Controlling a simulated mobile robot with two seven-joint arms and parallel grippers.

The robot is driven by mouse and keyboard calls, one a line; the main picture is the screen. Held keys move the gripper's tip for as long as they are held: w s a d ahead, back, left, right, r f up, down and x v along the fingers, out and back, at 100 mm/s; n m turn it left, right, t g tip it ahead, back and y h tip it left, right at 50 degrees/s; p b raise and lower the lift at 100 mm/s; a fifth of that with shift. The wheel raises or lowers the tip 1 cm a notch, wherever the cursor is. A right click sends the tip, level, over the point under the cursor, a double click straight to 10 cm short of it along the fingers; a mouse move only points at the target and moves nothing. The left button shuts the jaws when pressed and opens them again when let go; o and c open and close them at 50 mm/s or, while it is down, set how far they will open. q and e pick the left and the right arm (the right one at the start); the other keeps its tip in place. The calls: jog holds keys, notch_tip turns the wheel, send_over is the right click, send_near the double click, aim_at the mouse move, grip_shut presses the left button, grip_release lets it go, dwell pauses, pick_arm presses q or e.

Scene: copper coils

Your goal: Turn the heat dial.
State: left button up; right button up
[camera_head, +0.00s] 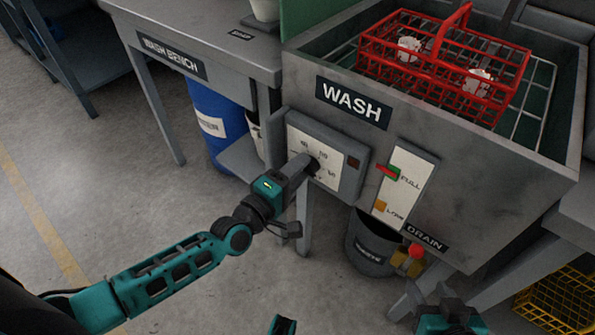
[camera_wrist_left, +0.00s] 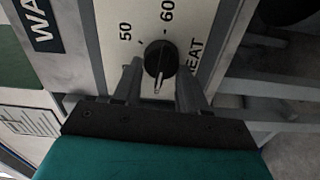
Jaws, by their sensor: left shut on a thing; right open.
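The heat dial is a round black knob (camera_wrist_left: 159,58) on a pale plate marked 50, 60 and HEAT. Its white pointer line points toward the bottom of the left wrist view, between my fingers. In the head view the dial (camera_head: 314,164) sits on the grey control box under the WASH sign, partly hidden by my gripper. My left gripper (camera_wrist_left: 158,72) is shut on the dial, one finger on each side; it also shows in the head view (camera_head: 304,166). My right gripper (camera_head: 449,312) is open and empty at the bottom right, below the sink.
The grey wash sink (camera_head: 330,136) holds a red wire basket (camera_head: 448,70). Right of the dial is a level gauge (camera_head: 402,187) marked FULL and LOW. A red-handled drain valve (camera_head: 414,252) and a dark bucket (camera_head: 372,262) are below. A blue barrel (camera_head: 214,126) stands left.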

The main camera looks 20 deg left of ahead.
pick_arm(q)
jog(key=shift+n, duration=0.5)
jog(key=o, duration=1)
jog(key=shift+o, duration=0.2)
jog(key=p+v, duration=0.1)
jog(key=v, duration=1.2)
jog(key=shift+p, duration=0.3)
jog(key=shift+d, duration=0.1)
